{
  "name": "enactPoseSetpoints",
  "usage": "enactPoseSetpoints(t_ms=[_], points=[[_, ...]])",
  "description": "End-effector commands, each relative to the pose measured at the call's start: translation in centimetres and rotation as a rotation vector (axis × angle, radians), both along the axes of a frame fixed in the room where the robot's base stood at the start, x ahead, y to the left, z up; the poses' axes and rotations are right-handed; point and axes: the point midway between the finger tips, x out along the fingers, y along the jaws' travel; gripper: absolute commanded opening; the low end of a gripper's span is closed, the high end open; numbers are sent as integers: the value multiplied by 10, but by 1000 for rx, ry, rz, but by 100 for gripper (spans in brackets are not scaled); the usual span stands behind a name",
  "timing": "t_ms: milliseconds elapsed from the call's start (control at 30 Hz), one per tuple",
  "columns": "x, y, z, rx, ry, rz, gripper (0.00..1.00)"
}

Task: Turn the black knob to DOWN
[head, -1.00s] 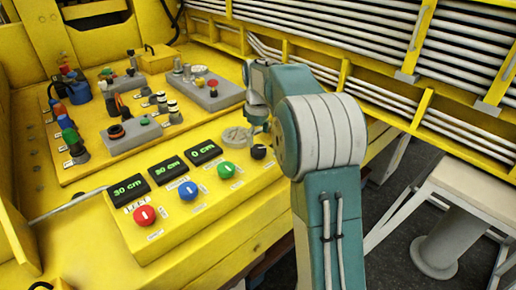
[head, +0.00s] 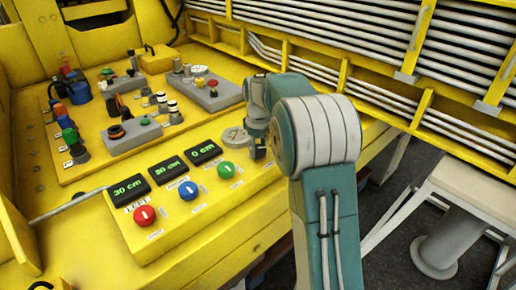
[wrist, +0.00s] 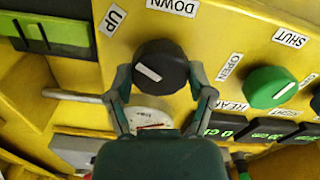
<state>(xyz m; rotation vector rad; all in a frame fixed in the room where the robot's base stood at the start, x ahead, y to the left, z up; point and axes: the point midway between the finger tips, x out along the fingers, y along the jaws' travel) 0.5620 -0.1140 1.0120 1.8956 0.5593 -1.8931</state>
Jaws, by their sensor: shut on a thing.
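The black knob (wrist: 168,60) sits on the yellow panel in the wrist view, with a white pointer line slanting across its lower left part. An UP label (wrist: 112,20) lies to its upper left and a DOWN label (wrist: 172,7) above it. My gripper (wrist: 160,72) is shut on the knob, one finger on its left side and one on its right.
A green knob (wrist: 270,88), also in the head view (head: 226,170), is beside the black one. A blue knob (head: 188,190) and a red knob (head: 144,215) follow to the left. A round gauge (head: 235,136) and digital displays (head: 168,170) stand behind the knobs.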

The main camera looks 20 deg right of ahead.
Motion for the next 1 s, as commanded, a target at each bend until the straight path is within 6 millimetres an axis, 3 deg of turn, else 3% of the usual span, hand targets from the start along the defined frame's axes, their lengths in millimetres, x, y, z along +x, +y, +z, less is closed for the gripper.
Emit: enactPoseSetpoints(t_ms=[367,1000], points=[[-1,0,-4,1,6,-104,21],[-1,0,-5,0,11,-671,21]])
